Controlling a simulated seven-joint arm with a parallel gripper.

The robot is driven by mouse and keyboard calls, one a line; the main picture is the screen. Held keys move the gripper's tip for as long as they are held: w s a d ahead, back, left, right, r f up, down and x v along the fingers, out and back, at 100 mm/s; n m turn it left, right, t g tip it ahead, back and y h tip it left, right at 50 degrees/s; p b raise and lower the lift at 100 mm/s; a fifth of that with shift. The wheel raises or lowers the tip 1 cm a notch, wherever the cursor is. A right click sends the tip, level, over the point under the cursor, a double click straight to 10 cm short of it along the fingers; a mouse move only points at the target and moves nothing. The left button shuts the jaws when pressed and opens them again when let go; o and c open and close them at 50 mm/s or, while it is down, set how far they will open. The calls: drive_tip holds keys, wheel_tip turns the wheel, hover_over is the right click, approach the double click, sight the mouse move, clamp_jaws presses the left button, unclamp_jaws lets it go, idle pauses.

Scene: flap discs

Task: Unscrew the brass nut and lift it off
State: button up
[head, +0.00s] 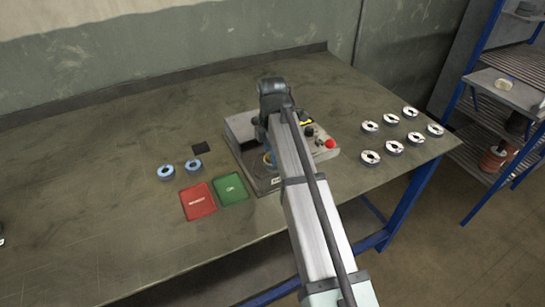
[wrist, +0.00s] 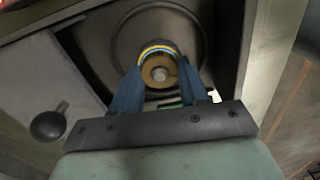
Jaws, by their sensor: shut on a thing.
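In the wrist view the brass nut (wrist: 157,72) sits around a pale round stud end, in the middle of a dark round plate (wrist: 190,30). A yellow and blue ring edge shows just behind the nut. My gripper (wrist: 160,85) has its two blue fingers on either side of the nut and is shut on it. In the head view my arm covers the nut and the gripper; part of the machine (head: 262,182) shows around the arm.
A red tray (head: 198,201) and a green tray (head: 231,189) lie left of the machine, with two blue-rimmed discs (head: 166,172) behind. A red button (head: 330,143) and a black knob (wrist: 48,125) are on the machine.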

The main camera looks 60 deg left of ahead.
drive_tip(key=shift+r, duration=0.15)
drive_tip(key=shift+r, duration=2.35)
